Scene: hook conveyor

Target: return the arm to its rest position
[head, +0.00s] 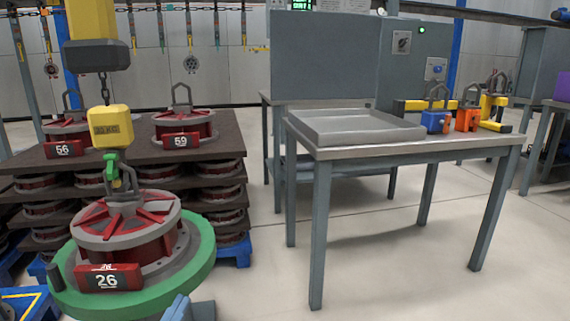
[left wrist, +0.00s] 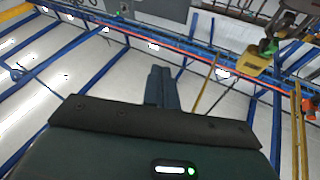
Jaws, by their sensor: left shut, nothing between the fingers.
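My left gripper (head: 184,307) shows only in part at the bottom edge of the head view, just right of the green round base (head: 205,262). In the left wrist view its two dark fingers (left wrist: 162,88) are pressed together, with nothing between them. The fingers point up toward the ceiling beams. My right gripper is in neither view. Beside the left gripper, a red and grey wheel-like part tagged 26 (head: 105,280) rests on the green base. A yellow hoist block (head: 110,126) with a green hook hangs over it, and the hook is at the part's top loop.
Stacked pallets (head: 222,148) with parts 56 (head: 62,149) and 59 (head: 181,141) stand behind at left. A table (head: 440,152) at right holds a grey tray (head: 355,127) and blue (head: 434,122) and orange (head: 467,120) locks. Floor between is clear. The yellow block (left wrist: 250,62) hangs near the left wrist.

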